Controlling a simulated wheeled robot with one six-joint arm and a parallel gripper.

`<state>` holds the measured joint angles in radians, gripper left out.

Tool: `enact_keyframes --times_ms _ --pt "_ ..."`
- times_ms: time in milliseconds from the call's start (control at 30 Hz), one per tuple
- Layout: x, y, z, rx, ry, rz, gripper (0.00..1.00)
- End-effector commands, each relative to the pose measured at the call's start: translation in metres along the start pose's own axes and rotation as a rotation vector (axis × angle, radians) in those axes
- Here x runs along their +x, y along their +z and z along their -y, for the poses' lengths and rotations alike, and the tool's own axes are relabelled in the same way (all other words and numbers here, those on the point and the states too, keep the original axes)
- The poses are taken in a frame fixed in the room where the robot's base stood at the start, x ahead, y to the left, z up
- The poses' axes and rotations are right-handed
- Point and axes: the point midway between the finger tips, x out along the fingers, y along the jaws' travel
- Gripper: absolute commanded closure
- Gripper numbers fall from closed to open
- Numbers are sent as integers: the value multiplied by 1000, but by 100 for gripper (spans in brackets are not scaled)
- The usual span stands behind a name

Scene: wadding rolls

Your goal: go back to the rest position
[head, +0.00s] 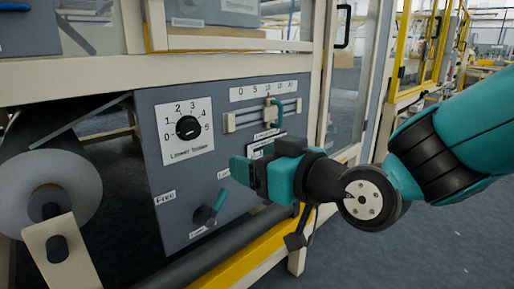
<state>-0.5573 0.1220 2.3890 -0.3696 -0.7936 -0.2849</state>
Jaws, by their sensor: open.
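My gripper (243,172) is open, with nothing seen between its fingers. It hangs in front of the right part of a grey control panel (165,235) and hides some of it. My teal and black arm comes in from the right edge. On the panel, a black knob (188,127) sits on a white dial marked 0 to 5, up and left of my gripper. A slider with a green handle (273,112) is above the gripper, under a number scale. A lever with a teal handle (217,202) is below left, near a label reading "Free". I cannot tell whether the gripper touches the panel.
A pale roll (50,190) on a spindle stands at the left, behind a beige bracket (62,255). A yellow rail (250,255) and a dark roller run below the panel. Glazed machine frames stand behind. The floor (400,250) at lower right is clear.

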Motion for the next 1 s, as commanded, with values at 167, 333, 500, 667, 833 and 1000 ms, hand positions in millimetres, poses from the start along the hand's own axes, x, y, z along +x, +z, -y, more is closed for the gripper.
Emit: enact_keyframes --times_ms 167,333,500,667,833,1000 --pt "-44 21 -3 94 -39 322 32" --pt "-110 49 2 198 -66 676 32" --pt "-176 66 11 280 -72 969 32" --pt "-236 72 22 341 -66 1209 32" --pt "-240 14 23 339 -71 1211 32" --pt "-245 -41 24 339 -71 1210 32"
